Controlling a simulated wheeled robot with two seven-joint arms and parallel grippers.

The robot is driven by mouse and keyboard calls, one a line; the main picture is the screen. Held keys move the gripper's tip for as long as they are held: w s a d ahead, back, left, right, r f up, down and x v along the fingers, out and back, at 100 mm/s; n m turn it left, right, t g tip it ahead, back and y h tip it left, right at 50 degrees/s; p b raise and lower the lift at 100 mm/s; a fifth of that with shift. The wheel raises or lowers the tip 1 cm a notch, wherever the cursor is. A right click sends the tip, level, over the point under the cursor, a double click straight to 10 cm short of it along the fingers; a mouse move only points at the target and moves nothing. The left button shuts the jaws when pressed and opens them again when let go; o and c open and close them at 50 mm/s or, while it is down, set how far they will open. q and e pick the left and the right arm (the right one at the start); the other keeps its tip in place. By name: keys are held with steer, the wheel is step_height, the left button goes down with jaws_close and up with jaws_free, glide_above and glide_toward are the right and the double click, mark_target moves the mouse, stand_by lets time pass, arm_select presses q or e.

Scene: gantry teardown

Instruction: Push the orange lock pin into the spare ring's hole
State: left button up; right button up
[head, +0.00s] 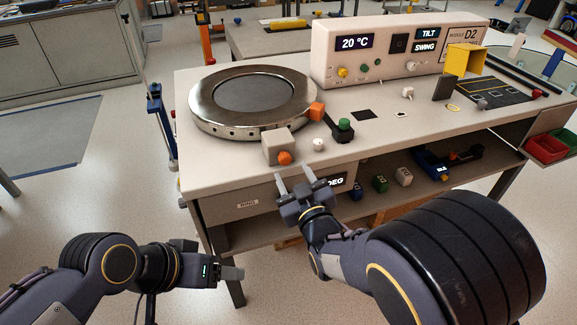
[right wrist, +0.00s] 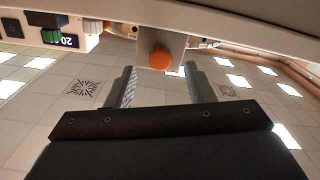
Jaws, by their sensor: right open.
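The orange lock pin (head: 285,158) shows as a round orange knob on the front of a beige block (head: 277,144) at the bench's front edge. Its shaft is hidden. The spare ring (head: 207,114), a round metal ring with small holes in its side, lies just behind the block. My right gripper (head: 294,171) is open and empty in front of the knob, its fingers pointing at it. In the right wrist view the knob (right wrist: 160,57) sits beyond and between the fingertips, apart from them. My left gripper (head: 231,273) hangs low at the left, away from the bench; its finger gap is unclear.
An orange block (head: 316,111) sits at the ring's right edge. A green-topped black part (head: 343,129) and a small white knob (head: 318,144) stand right of the beige block. A control box (head: 395,55) stands behind. Below the bench top is a shelf (head: 385,205) with small blocks.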

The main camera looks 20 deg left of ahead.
steer(key=v, duration=0.3)
steer(key=shift+s, duration=0.1)
stand_by(0.3)
steer(key=s+d+m+g+h, duration=0.1)
steer(key=d+m+g+h, duration=0.5)
steer(key=d, duration=1.3)
steer(key=s+d+f+m+g, duration=0.1)
steer(key=s+d+m+g, duration=0.15)
steer(key=s+d, duration=0.55)
steer(key=s+d+m+g, duration=0.1)
steer(key=s+d+m, duration=0.3)
steer(key=s, duration=0.8)
step_height(320, 180, up, 17)
steer(key=s+n+p, duration=0.1)
steer(key=p, duration=1.6)
steer(key=shift+d, duration=0.3)
